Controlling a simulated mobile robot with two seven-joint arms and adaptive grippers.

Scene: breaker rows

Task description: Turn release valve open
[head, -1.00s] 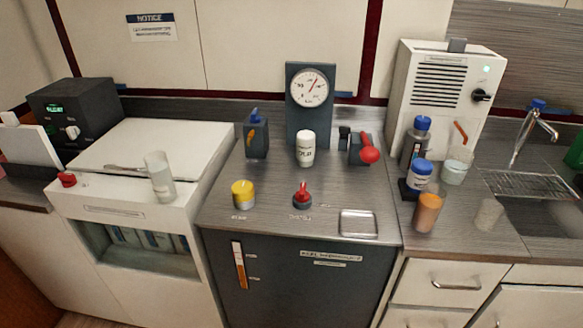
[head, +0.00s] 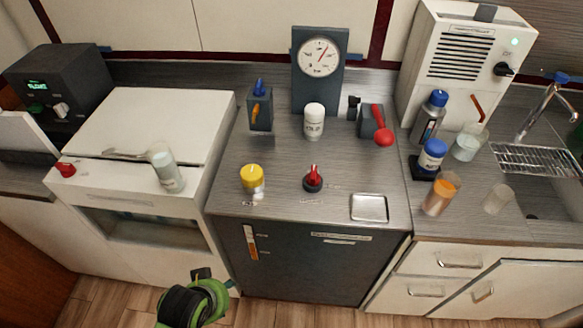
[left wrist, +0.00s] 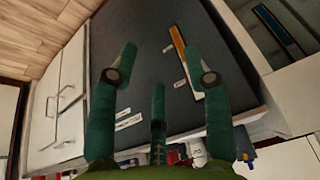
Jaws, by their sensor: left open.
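A dark bench unit has several controls on its grey top. A red-handled lever valve (head: 379,128) stands at its back right, its red ball end toward the front. A red-topped knob (head: 313,178) sits near the front middle, and a yellow knob (head: 252,178) to its left. I cannot tell from labels which one is the release valve. My left gripper's green and black parts (head: 197,302) show low in the head view, in front of the unit and apart from all controls. In the left wrist view the left gripper (left wrist: 160,60) has its green fingers spread and empty, facing the unit's dark front. My right gripper is out of view.
A dial gauge (head: 320,58) stands at the back. A blue-topped device (head: 260,105), a white jar (head: 314,121) and a metal tray (head: 369,208) share the top. Bottles and an orange beaker (head: 441,193) stand right. A glass (head: 167,170) stands left. The floor in front is clear.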

